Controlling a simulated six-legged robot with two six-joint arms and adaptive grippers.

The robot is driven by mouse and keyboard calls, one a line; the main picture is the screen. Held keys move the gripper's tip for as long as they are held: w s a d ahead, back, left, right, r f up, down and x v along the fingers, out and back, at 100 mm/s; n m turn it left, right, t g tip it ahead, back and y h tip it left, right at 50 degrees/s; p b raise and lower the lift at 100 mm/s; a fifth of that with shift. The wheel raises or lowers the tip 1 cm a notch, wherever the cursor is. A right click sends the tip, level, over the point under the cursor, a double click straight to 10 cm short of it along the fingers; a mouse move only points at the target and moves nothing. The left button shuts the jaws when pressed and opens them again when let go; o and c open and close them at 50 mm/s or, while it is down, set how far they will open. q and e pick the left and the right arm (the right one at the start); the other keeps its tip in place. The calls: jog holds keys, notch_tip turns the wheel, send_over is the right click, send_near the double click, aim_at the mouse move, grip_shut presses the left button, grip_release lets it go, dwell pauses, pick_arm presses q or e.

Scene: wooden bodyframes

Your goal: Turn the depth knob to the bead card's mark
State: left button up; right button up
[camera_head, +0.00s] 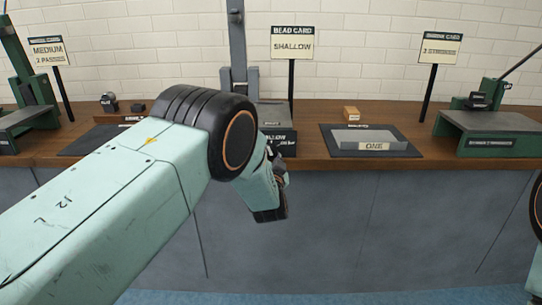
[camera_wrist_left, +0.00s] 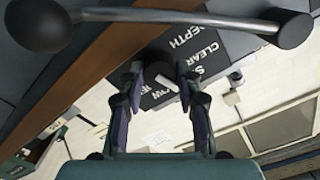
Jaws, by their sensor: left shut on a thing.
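The bead card (camera_head: 292,44) stands on a post behind the bench and reads "SHALLOW". My left gripper (camera_wrist_left: 159,74) is at the bead station in front of the bench edge, with its fingers closed around the dark depth knob (camera_wrist_left: 156,64). The black depth panel (camera_wrist_left: 190,60) around the knob carries white words, among them "DEPTH" and "CLEAR"; other words are partly covered. In the head view my left wrist hides the knob and much of the panel. The knob's pointing direction cannot be made out. My right gripper is out of view; only a bit of my right arm shows.
A grey bar with dark ball ends (camera_wrist_left: 190,17) crosses close to the wrist camera. On the wooden bench (camera_head: 310,150), a grey tray marked "ONE" (camera_head: 370,145) and a green machine (camera_head: 490,125) stand to the right. Another green machine (camera_head: 35,95) stands at the far left.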

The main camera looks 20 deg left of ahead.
pick_arm(q)
jog(key=shift+m, duration=1.7)
jog(key=o, duration=1.2)
jog(key=shift+c, duration=0.2)
jog(key=shift+s, duration=0.1)
jog(key=v, duration=1.2)
